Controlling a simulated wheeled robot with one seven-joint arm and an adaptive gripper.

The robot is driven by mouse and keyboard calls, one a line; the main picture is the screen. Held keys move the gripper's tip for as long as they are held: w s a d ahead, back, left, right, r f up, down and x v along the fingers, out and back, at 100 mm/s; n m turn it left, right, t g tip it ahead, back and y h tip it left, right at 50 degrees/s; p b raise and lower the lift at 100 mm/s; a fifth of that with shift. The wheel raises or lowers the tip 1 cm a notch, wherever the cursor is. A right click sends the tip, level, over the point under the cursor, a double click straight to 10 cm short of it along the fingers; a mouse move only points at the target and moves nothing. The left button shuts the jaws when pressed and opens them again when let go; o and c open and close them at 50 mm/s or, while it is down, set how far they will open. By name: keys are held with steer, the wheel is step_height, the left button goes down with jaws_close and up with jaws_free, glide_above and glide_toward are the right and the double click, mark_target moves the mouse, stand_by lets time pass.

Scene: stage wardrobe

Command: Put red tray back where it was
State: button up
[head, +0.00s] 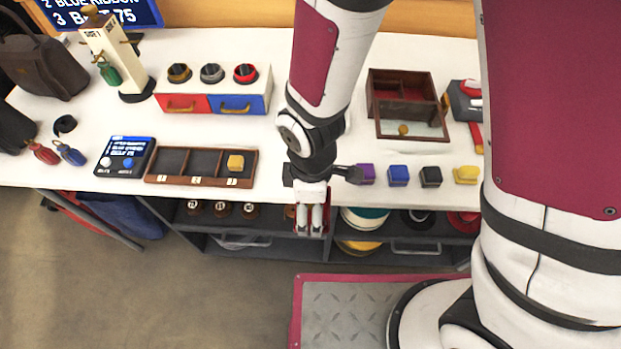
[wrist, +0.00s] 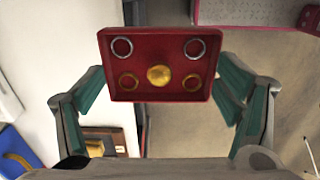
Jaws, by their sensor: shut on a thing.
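The red tray (wrist: 140,48) is in the wrist view, a shallow square with two silver rings, two gold rings and a round gold knob. My gripper (head: 312,222) has its fingers on both sides of the tray and is shut on it. In the head view my gripper points down in front of the table's front edge, and the tray is mostly hidden by it. A dark wooden box (head: 374,104) with red-lined compartments stands on the table at right, with a small gold knob at its front part.
A wooden three-slot tray (head: 194,182) with a yellow block lies left of my gripper. Purple, blue, black and yellow blocks line the front edge at right. A drawer unit (head: 262,81) stands behind. Shelves with hats and stamps lie under the table (head: 340,243).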

steer(key=shift+s+r, duration=0.1)
steer(key=shift+s, duration=0.35)
steer(key=w+d+r+m+p, duration=0.1)
steer(key=w+d+r+m, duration=0.1)
steer(key=w+d+m, duration=0.4)
steer(key=w+d+r+m+p, duration=0.1)
steer(key=w+d+r+m, duration=0.2)
steer(key=w+d+m, duration=0.2)
steer(key=w+d+r+m+p, duration=0.2)
steer(key=w+d+m, duration=0.4)
steer(key=w+d, duration=0.1)
steer(key=shift+w+d+r+m, duration=0.15)
steer(key=shift+d+r+m, duration=0.2)
steer(key=shift+d, duration=0.5)
steer(key=shift+a, duration=0.1)
